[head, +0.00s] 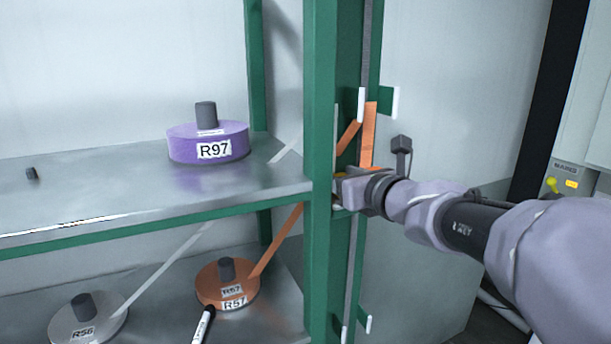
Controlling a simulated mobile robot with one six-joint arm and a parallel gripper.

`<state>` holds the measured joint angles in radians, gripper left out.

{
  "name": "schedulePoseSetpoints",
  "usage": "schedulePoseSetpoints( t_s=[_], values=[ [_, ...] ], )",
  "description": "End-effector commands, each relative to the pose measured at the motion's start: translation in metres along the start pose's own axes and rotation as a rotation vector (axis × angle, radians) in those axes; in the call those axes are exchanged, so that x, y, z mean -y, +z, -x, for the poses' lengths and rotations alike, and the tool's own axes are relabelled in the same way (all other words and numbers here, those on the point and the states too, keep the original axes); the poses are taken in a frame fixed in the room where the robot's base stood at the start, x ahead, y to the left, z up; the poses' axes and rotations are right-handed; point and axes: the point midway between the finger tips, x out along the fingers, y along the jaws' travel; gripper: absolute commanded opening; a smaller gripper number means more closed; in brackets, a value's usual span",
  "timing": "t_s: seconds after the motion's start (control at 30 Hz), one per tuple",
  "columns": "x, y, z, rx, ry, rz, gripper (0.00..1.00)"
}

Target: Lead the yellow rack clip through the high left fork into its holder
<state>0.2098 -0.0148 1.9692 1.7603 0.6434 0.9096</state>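My gripper (345,188) is at the right side of the green post, at about shelf height. Its fingertips are small and partly hidden, so I cannot tell whether they are open or shut. A small orange-yellow patch shows beside the gripper, but I cannot make out the yellow rack clip for certain. An orange strip (369,133) rises just above the gripper, with a slanted piece beside it. A white-tipped fork (361,104) and a green bracket with a white end (390,102) stand high on the post, close to the strip. I cannot identify the holder.
The green post (321,90) stands left of my gripper. A purple roll R97 (208,145) sits on the upper shelf (100,200). An orange roll R57 (227,284), a grey roll (88,322) and a marker (203,326) are below. A dark block (401,143) is near my arm.

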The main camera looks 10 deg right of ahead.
Motion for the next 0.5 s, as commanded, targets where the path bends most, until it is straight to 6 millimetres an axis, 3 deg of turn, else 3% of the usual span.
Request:
schedulePoseSetpoints(
  t_s=[0.5],
  values=[
    [-0.0002, -0.0003, 0.0032, 0.000, 0.001, 0.000, 0.58]
  ],
)
